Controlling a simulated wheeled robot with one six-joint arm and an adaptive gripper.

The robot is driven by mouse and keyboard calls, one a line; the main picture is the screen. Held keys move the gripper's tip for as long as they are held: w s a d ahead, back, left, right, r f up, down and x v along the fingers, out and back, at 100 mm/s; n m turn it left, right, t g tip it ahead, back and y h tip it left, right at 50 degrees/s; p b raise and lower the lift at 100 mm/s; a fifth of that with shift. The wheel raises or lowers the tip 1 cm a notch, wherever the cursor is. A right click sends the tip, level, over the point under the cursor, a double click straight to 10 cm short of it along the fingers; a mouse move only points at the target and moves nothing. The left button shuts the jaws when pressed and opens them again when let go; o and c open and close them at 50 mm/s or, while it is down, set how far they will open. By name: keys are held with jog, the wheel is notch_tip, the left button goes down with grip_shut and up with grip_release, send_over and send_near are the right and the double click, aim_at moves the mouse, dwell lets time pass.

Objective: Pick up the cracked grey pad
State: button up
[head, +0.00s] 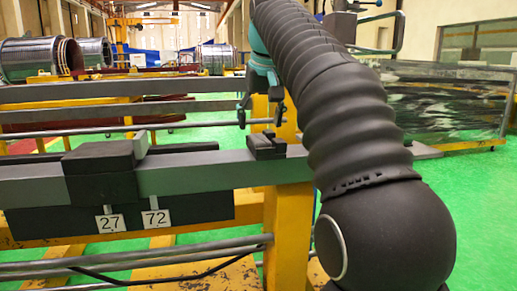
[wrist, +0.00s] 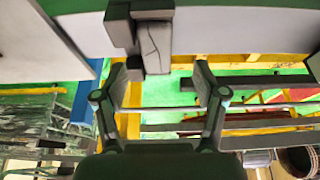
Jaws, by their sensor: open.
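The cracked grey pad (wrist: 154,46) shows at the top centre of the wrist view, with dark crack lines on its face. Darker blocks adjoin it at its left and top. In the head view a small dark block group (head: 266,147) sits on the grey beam (head: 215,172); cracks cannot be made out there. My gripper (wrist: 160,68) is open, one finger on each side of the pad's lower end, with gaps visible on both sides. In the head view my gripper (head: 261,117) points down above the block group. Whether its fingers reach down beside the pad is unclear.
A larger black block (head: 100,172) straddles the beam at left, with white tags reading 27 (head: 111,224) and 72 (head: 156,219) below. A yellow post (head: 287,235) supports the beam. Rails run behind. Green floor (head: 460,215) is open at right.

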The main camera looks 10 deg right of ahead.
aim_at(260, 137)
jog(key=shift+w+d+b+x, duration=0.15)
jog(key=shift+b+x, duration=0.4)
jog(key=shift+x, duration=0.8)
jog(key=shift+w+d+b+x, duration=0.15)
jog(key=shift+b+x, duration=0.35)
jog(key=shift+x, duration=0.85)
jog(key=shift+r, duration=0.15)
jog(key=c, duration=1.2)
